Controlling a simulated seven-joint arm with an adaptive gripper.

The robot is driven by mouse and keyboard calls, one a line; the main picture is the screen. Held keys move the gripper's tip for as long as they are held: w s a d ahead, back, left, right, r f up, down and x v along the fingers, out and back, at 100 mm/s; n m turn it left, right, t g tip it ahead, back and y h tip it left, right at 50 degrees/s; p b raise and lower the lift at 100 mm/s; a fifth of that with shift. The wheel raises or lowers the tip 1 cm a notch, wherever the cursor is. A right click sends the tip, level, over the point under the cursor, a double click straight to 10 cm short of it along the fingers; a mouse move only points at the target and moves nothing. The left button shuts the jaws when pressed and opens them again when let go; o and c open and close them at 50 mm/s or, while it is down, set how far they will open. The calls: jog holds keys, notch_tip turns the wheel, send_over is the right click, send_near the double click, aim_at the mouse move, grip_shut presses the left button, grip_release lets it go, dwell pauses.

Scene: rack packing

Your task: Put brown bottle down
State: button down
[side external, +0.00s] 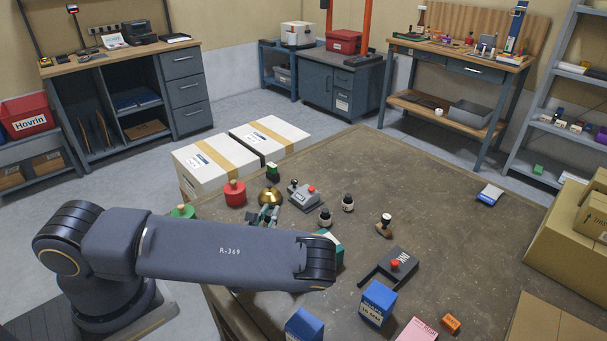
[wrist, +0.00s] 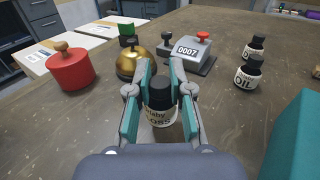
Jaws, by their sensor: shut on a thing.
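My gripper (wrist: 161,78) is shut on a small dark bottle with a black cap and a white label (wrist: 159,115). The label is partly covered by the fingers, and the brown colour is hard to make out. The bottle looks upright between the teal finger pads, low over the table or on it; I cannot tell whether its base touches. In the side view my gripper (side external: 267,214) is beside the brass bell (side external: 269,198), and the bottle is mostly hidden by my arm and fingers.
A red tin (wrist: 70,72) and the bell (wrist: 134,64) stand left and ahead. A counter device (wrist: 187,52) is ahead. Two oil bottles (wrist: 247,76) (wrist: 253,48) stand right. A teal box (wrist: 298,140) is close on the right.

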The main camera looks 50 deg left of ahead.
aim_at(270, 214)
notch_tip(270, 214, up, 7)
jog(key=shift+w+d+r, duration=0.1)
jog(key=shift+d, duration=0.05)
jog(key=d+r+m+t+h, duration=0.2)
jog(key=d+m+h, duration=0.15)
jog(key=d, duration=0.35)
jog(key=d+r+m+t+h, duration=0.1)
jog(key=d+r+m+h, duration=0.15)
jog(key=d+h, duration=0.3)
jog(key=f, duration=0.4)
jog(key=d+f, duration=0.1)
jog(key=f, duration=0.2)
jog(key=shift+d, duration=0.1)
jog(key=shift+f, duration=0.2)
jog(key=shift+f, duration=0.15)
jog(key=c, duration=1.1)
grip_release()
jog(key=shift+o, duration=0.2)
